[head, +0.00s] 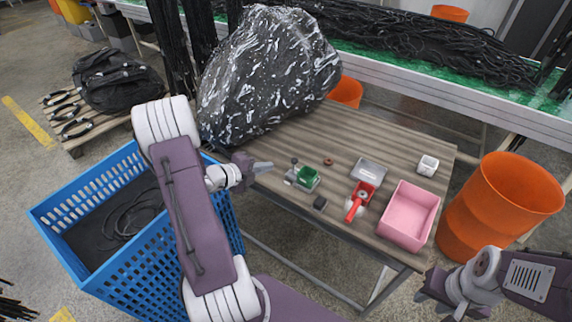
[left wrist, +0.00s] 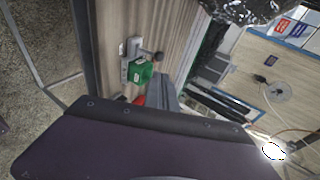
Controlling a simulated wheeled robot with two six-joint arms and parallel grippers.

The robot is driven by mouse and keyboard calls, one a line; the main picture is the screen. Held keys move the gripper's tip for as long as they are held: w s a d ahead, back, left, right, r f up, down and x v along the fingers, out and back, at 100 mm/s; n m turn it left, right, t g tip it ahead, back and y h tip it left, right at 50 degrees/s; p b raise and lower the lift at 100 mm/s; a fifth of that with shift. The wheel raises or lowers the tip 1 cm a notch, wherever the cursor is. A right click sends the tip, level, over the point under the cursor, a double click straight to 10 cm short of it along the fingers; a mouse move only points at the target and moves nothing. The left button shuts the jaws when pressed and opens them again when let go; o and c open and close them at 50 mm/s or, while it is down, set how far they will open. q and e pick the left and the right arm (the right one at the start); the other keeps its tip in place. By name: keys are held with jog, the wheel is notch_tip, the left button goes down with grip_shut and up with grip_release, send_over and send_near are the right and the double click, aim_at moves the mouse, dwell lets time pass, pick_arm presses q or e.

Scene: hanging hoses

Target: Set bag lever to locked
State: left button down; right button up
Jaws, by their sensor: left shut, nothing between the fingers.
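A red-handled lever (head: 356,203) on a pale base lies on the wooden table; its red part points toward the table's front edge. A small grey fixture (head: 291,178) with a dark-knobbed upright post and a green block (head: 307,174) stands left of it. The green block also shows in the left wrist view (left wrist: 141,72). I cannot tell which lever is the bag lever. My left gripper (head: 264,166) is shut and empty, just left of the fixture and apart from it. My right gripper (head: 436,289) is at the lower right, away from the table; its fingers are unclear.
A large shiny black bag (head: 265,72) fills the table's back left. A pink bin (head: 409,215), a metal tray (head: 369,171), a white cup (head: 428,165) and a small black block (head: 320,203) are on the table. A blue crate (head: 100,235) and orange barrel (head: 500,205) flank it.

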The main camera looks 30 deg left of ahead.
aim_at(292, 161)
pick_arm(q)
jog(key=x, duration=1)
jog(key=shift+a+f+b, duration=0.15)
jog(key=shift+f+b, duration=0.05)
jog(key=shift+b, duration=0.2)
jog(key=shift+w+f, duration=0.25)
jog(key=shift+w, duration=0.25)
jog(key=shift+r, duration=0.1)
